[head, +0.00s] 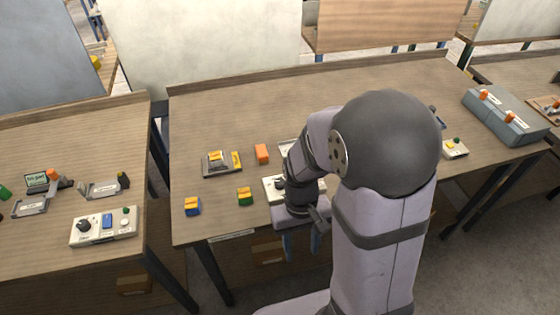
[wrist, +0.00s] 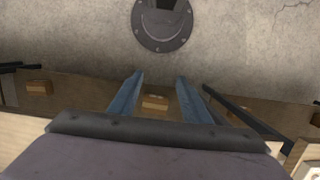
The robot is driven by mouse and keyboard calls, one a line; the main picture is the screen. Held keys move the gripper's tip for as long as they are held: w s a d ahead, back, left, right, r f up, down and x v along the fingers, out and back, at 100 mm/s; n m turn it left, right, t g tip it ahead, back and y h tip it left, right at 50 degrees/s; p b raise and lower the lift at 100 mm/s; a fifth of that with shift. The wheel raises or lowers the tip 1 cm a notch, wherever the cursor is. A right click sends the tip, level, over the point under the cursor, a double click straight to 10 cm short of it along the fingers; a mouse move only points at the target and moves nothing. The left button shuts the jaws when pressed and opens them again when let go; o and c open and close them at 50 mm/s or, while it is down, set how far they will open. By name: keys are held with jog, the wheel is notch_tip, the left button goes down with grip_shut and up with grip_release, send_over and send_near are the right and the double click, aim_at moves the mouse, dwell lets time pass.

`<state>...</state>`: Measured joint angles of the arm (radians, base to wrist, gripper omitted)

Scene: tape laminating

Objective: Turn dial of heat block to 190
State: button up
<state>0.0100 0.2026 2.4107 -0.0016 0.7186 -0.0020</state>
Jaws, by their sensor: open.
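A white control panel (head: 270,190) lies near the front edge of the middle table, mostly hidden behind my arm. It may be the heat block's panel; its dial and setting cannot be read. A similar white panel (head: 103,228) with a black dial (head: 84,225), a blue part and a green button is on the left table. My gripper (head: 301,243) hangs at the middle table's front edge, its blue fingers apart and pointing down. In the wrist view my gripper (wrist: 158,82) is open, with nothing between its fingers but the view of the floor and a brown box.
A grey box (head: 505,116) is at far right. The middle table's back is clear.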

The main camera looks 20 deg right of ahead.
aim_at(280, 181)
jog(key=w+r+n+p, duration=0.1)
jog(key=w+n, duration=0.1)
jog(key=w, duration=0.3)
jog(key=w+r+n+p, duration=0.1)
jog(key=w+n, duration=0.1)
jog(key=w, duration=0.3)
jog(key=w+r+n+t+p, duration=0.1)
jog(key=w+r+n, duration=0.1)
jog(key=w, duration=0.3)
jog(key=shift+d+r+p, duration=0.1)
jog(key=shift+d+p, duration=0.05)
jog(key=shift+p, duration=0.2)
jog(key=w+r+n, duration=0.1)
jog(key=w+n, duration=0.1)
jog(key=n, duration=0.1)
jog(key=w+r+n+t, duration=0.1)
jog(key=w+n, duration=0.1)
jog(key=n, duration=0.1)
jog(key=w+r+n, duration=0.2)
jog(key=shift+w+n+t, duration=0.3)
jog(key=shift+w+n, duration=0.05)
jog(key=shift+n, duration=0.05)
jog(key=shift+w+r+n, duration=0.1)
jog(key=shift+r+n, duration=0.1)
jog(key=shift+n, duration=1.8)
jog(key=n, duration=0.6)
jog(key=shift+s, duration=0.4)
jog(key=shift+f, duration=0.15)
jog(key=shift+f+p, duration=1.15)
jog(key=shift+f, duration=2.4)
